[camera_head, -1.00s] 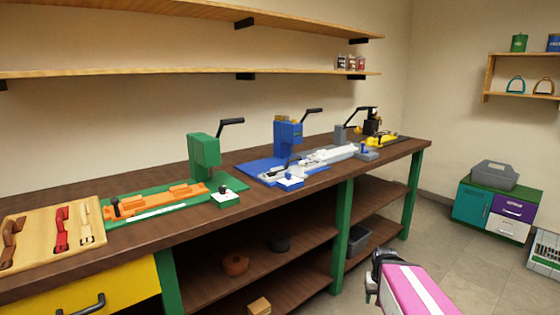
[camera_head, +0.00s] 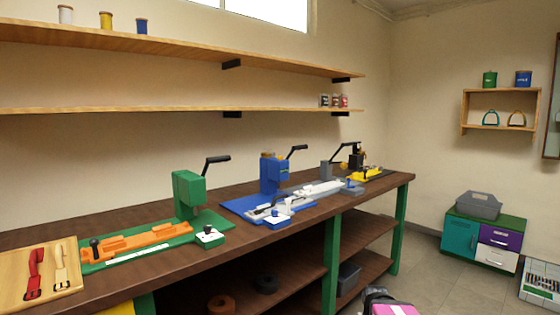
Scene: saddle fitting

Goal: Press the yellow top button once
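I cannot make out a button that is clearly a yellow top button. A yellow fixture (camera_head: 366,174) lies at the far right end of the workbench, by a dark lever press (camera_head: 354,156). The blue press (camera_head: 273,174) has a small tan-yellow part (camera_head: 268,155) at its top, too small to identify. White-topped boxes with knobs stand by the green press (camera_head: 207,236) and the blue press (camera_head: 277,221). My gripper (camera_head: 373,294) shows only as a dark part at the bottom edge, well apart from the bench items; its fingers cannot be made out.
The workbench (camera_head: 150,275) runs along the wall with the green press (camera_head: 188,192) nearer. A wooden board with straps (camera_head: 70,292) lies at the left. Shelves (camera_head: 170,111) hang above. A coloured cabinet (camera_head: 460,236) stands right. Floor (camera_head: 420,275) is open between.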

